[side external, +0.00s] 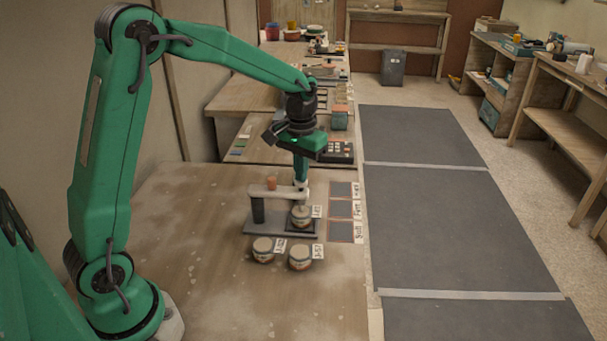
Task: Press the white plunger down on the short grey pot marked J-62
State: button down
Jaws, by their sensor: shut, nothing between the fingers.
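A press stands on the table with a dark base plate (252,229), a dark post and a pale beam (268,193). A short pot (302,222) with a grey lid sits on the plate below the beam's right end. The small label (317,211) beside it is too small to read surely. The white plunger (301,197) is at the beam's right end, above this pot. My gripper (301,182) is shut and empty, pointing straight down directly over the plunger. Its tips look at or very near the plunger's top; I cannot tell whether they touch.
Two similar pots, one at left (263,252) and one at right (300,260), stand in front of the press with small labels. An orange knob (271,184) shows by the beam. Dark square cards (340,209) lie to the right. The table's left and front are clear.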

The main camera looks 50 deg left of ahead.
dwell(0.4)
jog(key=shift+r, duration=2.05)
jog(key=shift+r, duration=0.1)
jog(key=shift+r, duration=2.9)
jog(key=shift+s, duration=0.1)
jog(key=s+d+m+t, duration=0.1)
jog(key=s+d+t, duration=0.1)
jog(key=s, duration=0.9)
jog(key=s+d+m+t, duration=0.2)
jog(key=s+d+t, duration=0.1)
jog(key=s, duration=0.8)
jog(key=shift+t, duration=0.3)
